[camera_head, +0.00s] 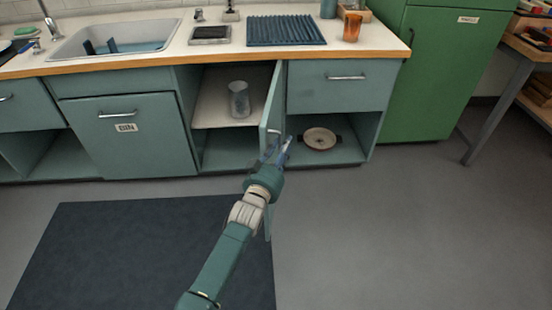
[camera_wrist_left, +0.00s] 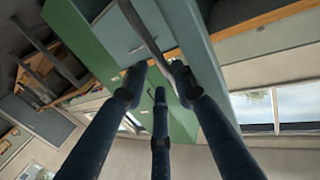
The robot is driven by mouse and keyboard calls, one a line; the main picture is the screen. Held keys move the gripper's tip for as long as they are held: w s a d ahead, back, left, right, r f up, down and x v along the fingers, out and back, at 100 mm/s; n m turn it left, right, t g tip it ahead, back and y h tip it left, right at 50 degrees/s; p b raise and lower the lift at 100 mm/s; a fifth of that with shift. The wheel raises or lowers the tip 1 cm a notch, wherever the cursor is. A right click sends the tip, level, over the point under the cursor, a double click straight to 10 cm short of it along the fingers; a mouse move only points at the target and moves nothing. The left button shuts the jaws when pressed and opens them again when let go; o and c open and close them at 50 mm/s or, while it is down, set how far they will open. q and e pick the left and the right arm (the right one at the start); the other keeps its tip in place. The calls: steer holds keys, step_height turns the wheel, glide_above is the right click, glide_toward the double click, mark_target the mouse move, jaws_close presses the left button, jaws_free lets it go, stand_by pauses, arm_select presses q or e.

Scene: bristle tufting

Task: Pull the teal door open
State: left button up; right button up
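The teal door (camera_head: 271,106) stands swung out from the counter front, seen almost edge-on, with its cupboard open on the left. My left gripper (camera_head: 279,147) is at the free edge of the door, low down, with its fingers pointing to the counter. In the left wrist view, a grey bar handle (camera_wrist_left: 143,27) runs between the fingertips of my left gripper (camera_wrist_left: 155,76), in front of a teal panel (camera_wrist_left: 196,38). Whether the fingers press on the handle is unclear. My right gripper is not in view.
A grey cup (camera_head: 239,99) stands on the shelf inside the open cupboard. A round dish (camera_head: 320,138) sits in the open bay to the right. A green cabinet (camera_head: 435,80) bounds the right side. The grey floor (camera_head: 400,240) is clear.

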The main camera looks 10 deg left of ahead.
arm_select(q)
steer(key=v, duration=1.2)
